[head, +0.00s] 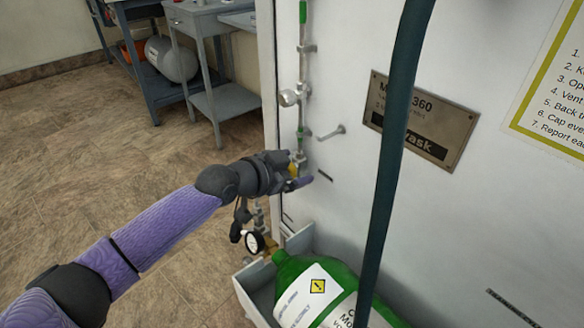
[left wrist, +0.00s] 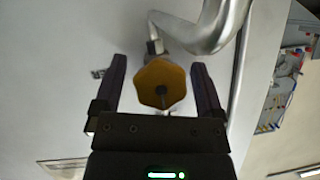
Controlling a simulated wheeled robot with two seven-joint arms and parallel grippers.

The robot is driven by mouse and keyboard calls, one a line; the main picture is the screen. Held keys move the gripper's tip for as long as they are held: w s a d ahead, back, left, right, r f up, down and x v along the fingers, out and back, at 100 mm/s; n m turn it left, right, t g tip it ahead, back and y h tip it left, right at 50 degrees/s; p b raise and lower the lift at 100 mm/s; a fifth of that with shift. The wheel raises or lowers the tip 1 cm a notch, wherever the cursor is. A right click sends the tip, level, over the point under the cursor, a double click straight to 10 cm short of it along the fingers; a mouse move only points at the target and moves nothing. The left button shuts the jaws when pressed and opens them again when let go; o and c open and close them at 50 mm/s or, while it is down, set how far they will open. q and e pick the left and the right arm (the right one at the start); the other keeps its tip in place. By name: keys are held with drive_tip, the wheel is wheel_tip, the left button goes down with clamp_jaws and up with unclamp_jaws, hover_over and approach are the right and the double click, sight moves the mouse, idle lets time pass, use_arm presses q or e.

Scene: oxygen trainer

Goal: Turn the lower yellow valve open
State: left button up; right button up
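The lower yellow valve (left wrist: 161,84) is a round, scalloped knob with a dark centre. In the left wrist view it sits between the two fingers of my left gripper (left wrist: 160,85), with a gap on each side. In the head view my left gripper (head: 298,178) is at the pipe on the white panel, and only a bit of the yellow knob (head: 293,170) shows beside it. The fingers are open and do not visibly touch the knob. My right gripper is not in view.
A vertical pipe (head: 302,75) with fittings runs up the panel (head: 340,80). A green cylinder (head: 325,272) lies in a tray below, beside a gauge (head: 254,242). A dark hose (head: 385,200) crosses in front. A grey cart (head: 222,100) stands behind, with open floor at left.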

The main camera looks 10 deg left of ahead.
use_arm(q)
clamp_jaws()
drive_tip(key=shift+f+b, duration=0.2)
drive_tip(key=shift+b, duration=0.15)
drive_tip(key=shift+f+n+g+h+b, duration=0.2)
drive_tip(key=shift+n+g+h+b, duration=0.3)
drive_tip(key=shift+n+b, duration=0.65)
drive_tip(key=shift+r+n, duration=0.25)
drive_tip(key=shift+r+h, duration=0.15)
drive_tip(key=shift+h, duration=0.15)
